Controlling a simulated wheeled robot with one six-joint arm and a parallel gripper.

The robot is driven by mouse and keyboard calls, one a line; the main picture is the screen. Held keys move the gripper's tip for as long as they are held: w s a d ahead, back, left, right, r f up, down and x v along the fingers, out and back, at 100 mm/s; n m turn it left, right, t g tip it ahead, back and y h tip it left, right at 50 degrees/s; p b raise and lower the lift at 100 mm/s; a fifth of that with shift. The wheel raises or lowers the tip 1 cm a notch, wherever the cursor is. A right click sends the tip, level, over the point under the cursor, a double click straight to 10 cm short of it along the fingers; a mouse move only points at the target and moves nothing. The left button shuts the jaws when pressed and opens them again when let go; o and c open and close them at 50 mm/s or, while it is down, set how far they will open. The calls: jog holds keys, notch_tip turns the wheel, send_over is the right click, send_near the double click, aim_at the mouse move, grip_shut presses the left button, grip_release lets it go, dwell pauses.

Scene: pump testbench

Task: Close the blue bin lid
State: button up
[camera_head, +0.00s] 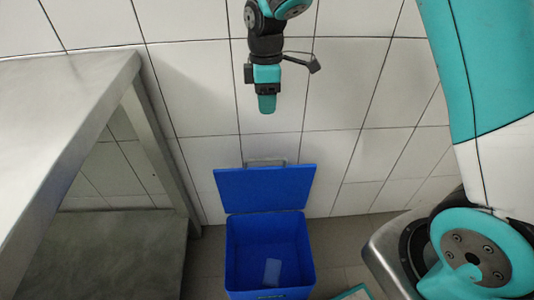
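The blue bin (233,259) stands on the floor near the tiled wall, at the lower middle of the head view. Its blue lid (265,187) is open, tilted up at the back edge of the bin. A small pale rectangular patch shows on the bin's inside floor. My gripper (267,104) hangs pointing down above the lid, apart from it, in front of the wall. Its fingers look close together as one teal block, seen from the side, so I cannot tell whether it is open or shut.
A metal table (62,115) with a lower shelf (110,255) stands on the left, its leg close to the bin. A grey handle-like piece (266,162) shows behind the lid's top edge. White tiled wall (345,95) is behind. My own arm parts fill the right side.

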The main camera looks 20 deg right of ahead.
jog(key=f+b, duration=0.1)
jog(key=f, duration=0.4)
jog(key=s+f, duration=0.1)
jog(key=f, duration=0.4)
jog(key=s+f+b, duration=0.1)
jog(key=f, duration=0.5)
jog(key=shift+a+b, duration=0.3)
jog(key=shift+r, duration=0.1)
grip_shut()
